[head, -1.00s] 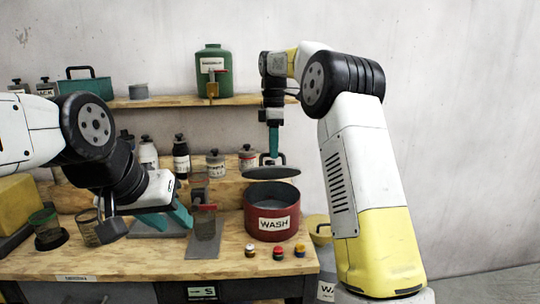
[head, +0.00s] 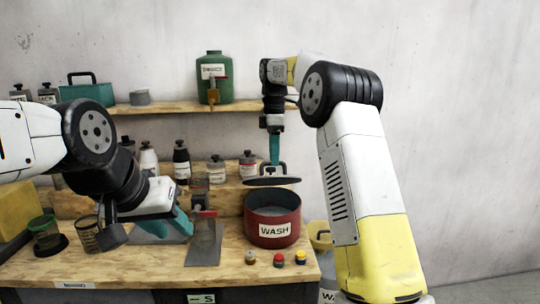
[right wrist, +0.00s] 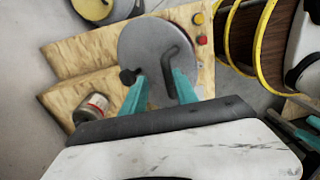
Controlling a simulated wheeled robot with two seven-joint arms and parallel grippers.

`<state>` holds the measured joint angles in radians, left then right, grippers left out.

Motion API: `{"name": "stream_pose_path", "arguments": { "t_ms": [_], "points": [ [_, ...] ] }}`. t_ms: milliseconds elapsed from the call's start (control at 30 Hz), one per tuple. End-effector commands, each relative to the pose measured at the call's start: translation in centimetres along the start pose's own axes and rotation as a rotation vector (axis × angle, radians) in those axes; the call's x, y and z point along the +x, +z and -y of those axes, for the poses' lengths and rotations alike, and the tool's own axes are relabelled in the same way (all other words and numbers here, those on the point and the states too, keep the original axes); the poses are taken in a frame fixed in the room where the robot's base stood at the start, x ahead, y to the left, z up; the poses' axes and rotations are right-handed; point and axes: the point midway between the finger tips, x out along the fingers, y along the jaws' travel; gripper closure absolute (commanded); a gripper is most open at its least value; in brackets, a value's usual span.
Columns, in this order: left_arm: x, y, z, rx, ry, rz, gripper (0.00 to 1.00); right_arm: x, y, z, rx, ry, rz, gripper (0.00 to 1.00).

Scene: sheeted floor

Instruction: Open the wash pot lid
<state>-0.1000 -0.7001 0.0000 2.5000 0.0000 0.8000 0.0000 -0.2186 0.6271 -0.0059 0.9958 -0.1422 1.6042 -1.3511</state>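The red wash pot (head: 273,231), labelled WASH, stands at the right of the bench with its top uncovered. Its dark round lid (head: 257,182) hangs just above the rim, apart from it and nearly level. My right gripper (head: 274,163) is shut on the lid's handle from above. The right wrist view shows the grey lid (right wrist: 150,45) with the dark handle between my teal fingers (right wrist: 160,88). My left gripper (head: 170,222) is open and empty low over the bench, left of the pot.
Bottles (head: 182,160) stand behind on a wooden step. A green canister (head: 214,78) is on the upper shelf (head: 165,109). A yellow bucket (head: 320,237) is right of the bench.

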Motion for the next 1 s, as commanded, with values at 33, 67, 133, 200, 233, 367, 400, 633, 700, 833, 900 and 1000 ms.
{"name": "stream_pose_path", "arguments": {
  "t_ms": [33,67,133,200,233,367,400,633,700,833,900,1000],
  "points": [
    [0.0,0.0,0.0,0.0,0.0,0.0,0.64,-0.1,0.0,0.0,0.0,0.001,-0.001,0.66],
    [0.0,0.0,0.0,0.0,0.0,0.0,0.64,-0.2,0.0,0.0,0.0,0.001,-0.001,0.66],
    [0.0,0.0,0.0,0.0,0.0,0.0,0.64,-0.6,0.0,-0.1,0.0,0.003,-0.001,0.66],
    [0.0,0.0,0.0,0.0,0.0,0.0,0.64,-1.3,-0.1,-0.1,0.0,0.004,-0.001,0.66],
    [0.0,0.0,0.0,0.0,0.0,0.0,0.64,-1.8,-0.1,-0.1,0.0,0.005,-0.001,0.66],
    [0.0,0.0,0.0,0.0,0.0,0.0,0.64,-3.8,-0.1,-0.2,0.0,0.005,-0.001,0.66],
    [0.0,0.0,0.0,0.0,0.0,0.0,0.64,-4.4,-0.1,-0.2,0.0,0.004,0.0,0.66],
    [0.0,0.0,0.0,0.0,0.0,0.0,0.64,-6.9,-0.1,-0.2,0.0,0.001,0.0,0.66],
    [0.0,0.0,0.0,0.0,0.0,0.0,0.64,-7.3,-0.1,-0.1,0.0,0.001,0.0,0.66],
    [0.0,0.0,0.0,0.0,0.0,0.0,0.64,-7.7,0.0,-0.1,0.0,0.001,0.0,0.66],
    [0.0,0.0,0.0,0.0,0.0,0.0,0.64,-7.8,0.0,0.0,0.0,0.0,0.0,0.66],
    [0.0,0.0,0.0,0.0,0.0,0.0,0.64,-7.8,0.0,0.0,0.0,0.0,0.0,0.66]
  ]
}}
